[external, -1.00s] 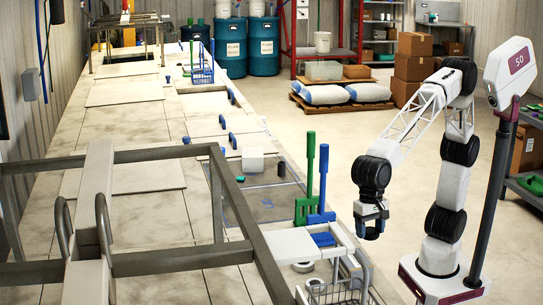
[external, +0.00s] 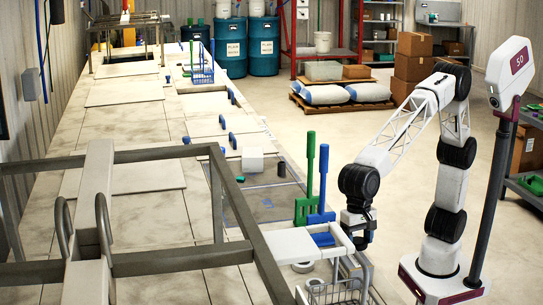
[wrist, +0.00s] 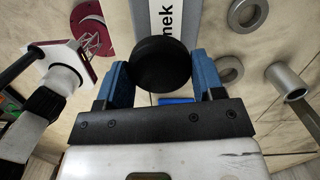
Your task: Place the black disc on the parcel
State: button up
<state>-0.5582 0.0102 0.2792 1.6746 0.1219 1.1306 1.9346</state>
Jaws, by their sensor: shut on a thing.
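My gripper (wrist: 160,80) shows its two blue fingers on either side of the black disc (wrist: 160,64) in the wrist view and is shut on it. In the external view my gripper (external: 358,241) hangs beside the right edge of the long bench, near the white rail; the disc cannot be clearly made out there. A small pale box (external: 252,160), possibly the parcel, sits farther up the bench, to the left of and beyond my gripper. I cannot confirm from its looks that it is the parcel.
Green (external: 307,180) and blue (external: 322,190) upright handles stand between my gripper and the pale box. A wire basket (external: 335,292) is at the bench's near edge.

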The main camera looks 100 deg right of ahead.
jog(key=shift+w+a+f, duration=0.1)
jog(key=shift+w+a, duration=0.15)
jog(key=shift+w, duration=0.2)
jog(key=shift+s+f, duration=0.1)
jog(key=shift+f, duration=1.6)
jog(key=shift+f, duration=0.1)
jog(key=o, duration=0.9)
jog(key=r, duration=0.4)
jog(key=d+r, duration=0.1)
jog(key=r, duration=0.7)
jog(key=shift+d, duration=0.25)
jog(key=shift+d, duration=0.1)
